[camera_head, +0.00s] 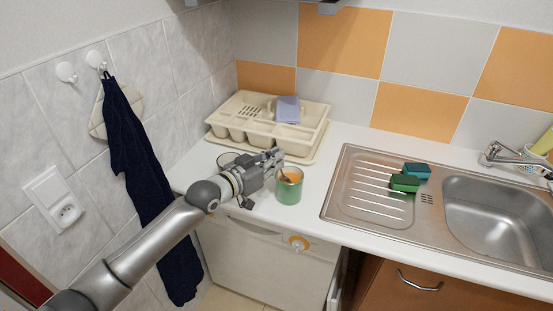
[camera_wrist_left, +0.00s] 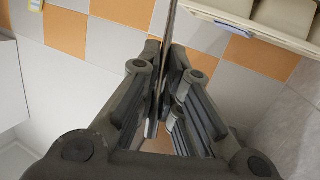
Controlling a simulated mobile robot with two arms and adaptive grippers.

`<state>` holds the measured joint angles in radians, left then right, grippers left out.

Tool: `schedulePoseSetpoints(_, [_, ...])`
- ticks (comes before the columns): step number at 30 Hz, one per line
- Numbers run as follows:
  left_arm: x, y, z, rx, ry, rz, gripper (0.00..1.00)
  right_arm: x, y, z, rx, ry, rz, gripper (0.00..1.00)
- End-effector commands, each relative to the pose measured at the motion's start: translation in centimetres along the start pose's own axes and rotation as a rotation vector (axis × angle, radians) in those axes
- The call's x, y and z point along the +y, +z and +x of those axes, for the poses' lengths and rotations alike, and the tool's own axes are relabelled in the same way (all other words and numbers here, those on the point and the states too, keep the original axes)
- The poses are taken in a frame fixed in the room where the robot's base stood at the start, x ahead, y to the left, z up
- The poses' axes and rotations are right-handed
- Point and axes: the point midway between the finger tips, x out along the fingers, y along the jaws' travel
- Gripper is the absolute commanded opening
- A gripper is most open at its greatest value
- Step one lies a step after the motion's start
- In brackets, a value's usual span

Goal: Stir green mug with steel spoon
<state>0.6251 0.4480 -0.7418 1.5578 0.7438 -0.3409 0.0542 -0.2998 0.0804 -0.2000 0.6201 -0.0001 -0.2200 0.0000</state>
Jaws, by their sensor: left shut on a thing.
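The green mug (camera_head: 289,192) stands upright on the white counter, near its front edge. My left gripper (camera_head: 279,157) is just above and to the left of the mug's rim. In the left wrist view my left gripper (camera_wrist_left: 168,62) is shut on the thin steel handle of the spoon (camera_wrist_left: 169,28), which runs between the fingers. An orange-brown patch shows inside the mug; I cannot tell whether it is the contents or the spoon's bowl. The mug is not clear in the left wrist view. My right gripper is not in view.
A cream dish rack (camera_head: 318,128) stands behind the gripper against the wall. A clear round rim (camera_head: 227,158) shows behind my left arm. A dark towel (camera_head: 140,160) hangs at left.

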Motion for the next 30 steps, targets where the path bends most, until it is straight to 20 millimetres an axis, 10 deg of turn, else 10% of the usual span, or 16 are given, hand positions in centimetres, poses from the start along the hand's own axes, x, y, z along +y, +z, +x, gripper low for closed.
schedulePoseSetpoints(30, [0.0,-6.2,-3.6,0.001,0.000,-0.001,0.00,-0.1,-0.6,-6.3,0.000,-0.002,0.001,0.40])
